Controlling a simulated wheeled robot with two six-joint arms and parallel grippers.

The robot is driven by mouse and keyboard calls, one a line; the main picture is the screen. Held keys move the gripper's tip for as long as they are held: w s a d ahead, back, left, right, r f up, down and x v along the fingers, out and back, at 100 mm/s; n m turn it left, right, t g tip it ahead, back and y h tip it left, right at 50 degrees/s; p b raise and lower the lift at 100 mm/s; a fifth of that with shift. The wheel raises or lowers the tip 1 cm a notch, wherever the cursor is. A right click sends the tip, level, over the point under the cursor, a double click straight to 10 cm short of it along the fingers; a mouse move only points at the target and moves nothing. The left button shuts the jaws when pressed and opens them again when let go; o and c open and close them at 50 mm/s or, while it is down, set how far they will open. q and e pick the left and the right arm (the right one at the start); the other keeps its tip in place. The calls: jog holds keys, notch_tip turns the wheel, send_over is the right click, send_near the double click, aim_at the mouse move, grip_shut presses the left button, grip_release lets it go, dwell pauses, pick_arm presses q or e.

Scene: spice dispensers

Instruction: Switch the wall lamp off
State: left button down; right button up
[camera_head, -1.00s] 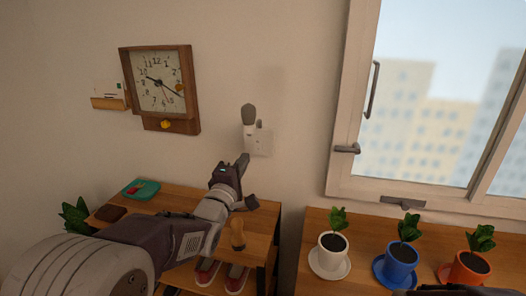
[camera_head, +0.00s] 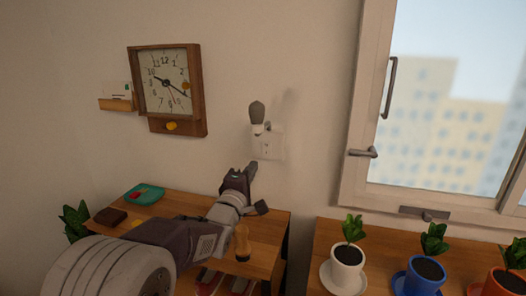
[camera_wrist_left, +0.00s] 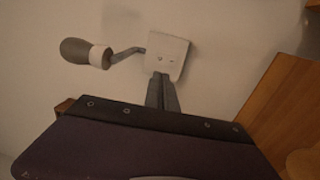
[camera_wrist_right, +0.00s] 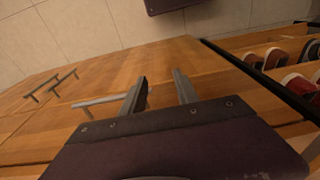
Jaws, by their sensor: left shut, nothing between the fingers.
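The wall lamp has a dark grey bulb (camera_head: 257,112) on a short bent arm above a white wall plate (camera_head: 270,146). The bulb looks unlit. In the left wrist view the bulb (camera_wrist_left: 75,50) is at the left and the plate (camera_wrist_left: 168,56) is at the centre, with small marks on its face. My left gripper (camera_head: 252,168) is shut and empty. Its fingertips (camera_wrist_left: 161,76) are just below the plate; I cannot tell whether they touch it. My right gripper (camera_wrist_right: 157,80) is open and empty, beside a wooden front with metal handles.
A square clock (camera_head: 167,88) and a card holder (camera_head: 116,98) hang on the wall at the left. A wooden shelf (camera_head: 185,205) stands below the lamp. Potted plants, among them a white pot (camera_head: 347,264), stand on the right cabinet beneath the window (camera_head: 450,110).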

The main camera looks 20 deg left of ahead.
aim_at(266, 145)
pick_arm(q)
jog(key=w, duration=0.3)
jog(key=w+r, duration=0.1)
jog(key=w, duration=0.7)
jog(key=shift+w+d+r+p, duration=0.15)
jog(key=shift+d+p, duration=0.05)
jog(key=shift+p, duration=0.2)
